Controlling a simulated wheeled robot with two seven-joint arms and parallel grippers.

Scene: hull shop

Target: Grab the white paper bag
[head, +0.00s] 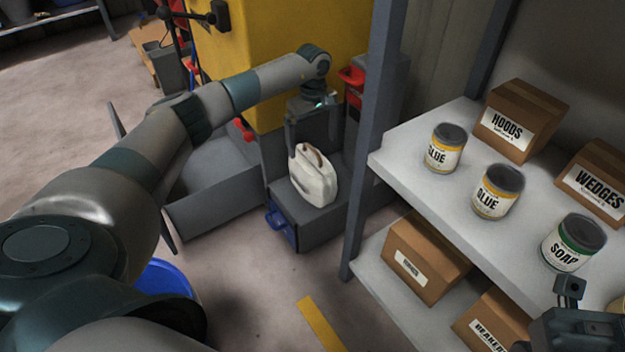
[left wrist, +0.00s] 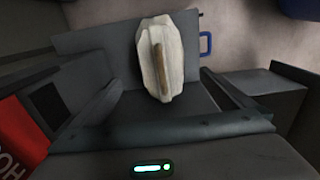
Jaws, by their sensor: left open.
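The white paper bag (head: 315,178) stands upright on a low dark grey box (head: 308,226) in the head view. In the left wrist view the bag (left wrist: 174,60) shows from above, with a brown strip along its top. My left gripper (head: 316,140) is open and points down just above and behind the bag. In the left wrist view its two fingers reach in from either side, and the bag lies beyond them, not gripped. Part of my right gripper (head: 585,325) shows at the lower right corner of the head view; its fingertips are not clear.
A grey shelf (head: 405,165) with cans and cardboard boxes stands on the right, its post (head: 372,130) close to the bag. A yellow cabinet (head: 270,45) stands behind. A blue bucket (head: 165,280) is on the floor at lower left. Open floor lies in front of the box.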

